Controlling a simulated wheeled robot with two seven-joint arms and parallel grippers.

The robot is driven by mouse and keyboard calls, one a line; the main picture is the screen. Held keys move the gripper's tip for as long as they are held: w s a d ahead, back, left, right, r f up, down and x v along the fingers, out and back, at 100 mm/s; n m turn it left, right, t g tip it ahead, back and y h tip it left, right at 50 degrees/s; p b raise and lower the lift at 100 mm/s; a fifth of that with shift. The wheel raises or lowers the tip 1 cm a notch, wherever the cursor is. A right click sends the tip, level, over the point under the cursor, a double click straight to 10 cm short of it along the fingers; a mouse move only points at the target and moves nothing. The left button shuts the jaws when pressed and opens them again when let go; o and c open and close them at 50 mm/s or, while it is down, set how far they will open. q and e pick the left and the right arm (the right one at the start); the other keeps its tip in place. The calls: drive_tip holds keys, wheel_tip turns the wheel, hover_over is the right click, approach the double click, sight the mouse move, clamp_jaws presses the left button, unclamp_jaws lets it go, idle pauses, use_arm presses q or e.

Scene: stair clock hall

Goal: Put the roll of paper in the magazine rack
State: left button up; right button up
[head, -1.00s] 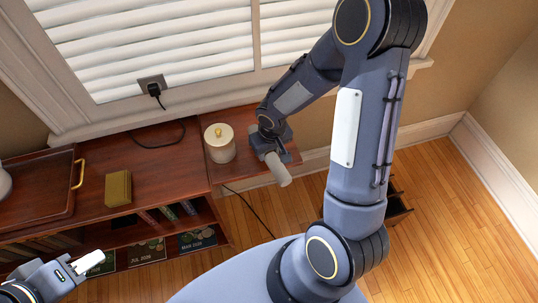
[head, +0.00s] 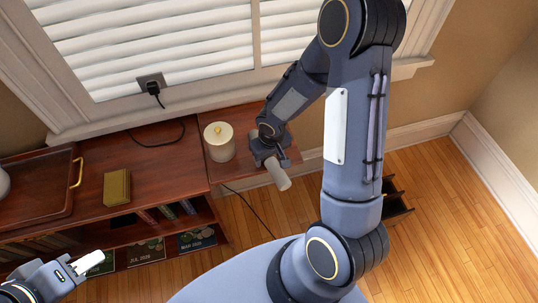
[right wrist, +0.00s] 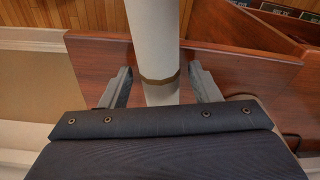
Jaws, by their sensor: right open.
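The roll of paper (head: 278,175), a pale cylinder, lies on the lower wooden shelf at the window, its near end sticking out past the edge. In the right wrist view the roll (right wrist: 153,35) has a brown band and runs between the fingers of my right gripper (right wrist: 163,88). These fingers are open, one on each side, with visible gaps to the roll. In the head view my right gripper (head: 264,154) is over the roll, partly hiding it. A dark slatted box, apparently the magazine rack (head: 397,203), stands on the floor, partly hidden behind my right arm. My left gripper (head: 84,265) is low at the left.
A yellow-brown box (head: 117,188) and a wooden tray (head: 40,205) with a brass handle are on the cabinet. A black cord (head: 250,205) hangs down to the floor.

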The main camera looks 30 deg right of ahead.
sight(272, 160)
drive_tip(key=shift+r+p, duration=0.3)
drive_tip(key=shift+p, duration=0.05)
wheel_tip(272, 160, up, 12)
drive_tip(key=s+p, duration=0.1)
drive_tip(key=s, duration=0.1)
drive_tip(key=s+a+r+m+t+y, duration=0.1)
drive_tip(key=s+a+r+t+y, duration=0.2)
drive_tip(key=s+r, duration=0.9)
drive_tip(key=s+a+t, duration=0.1)
drive_tip(key=s, duration=0.1)
drive_tip(key=shift+s+r+y, duration=0.35)
drive_tip(key=shift+y, duration=0.05)
drive_tip(key=shift+o, duration=0.4)
drive_tip(key=shift+a, duration=0.1)
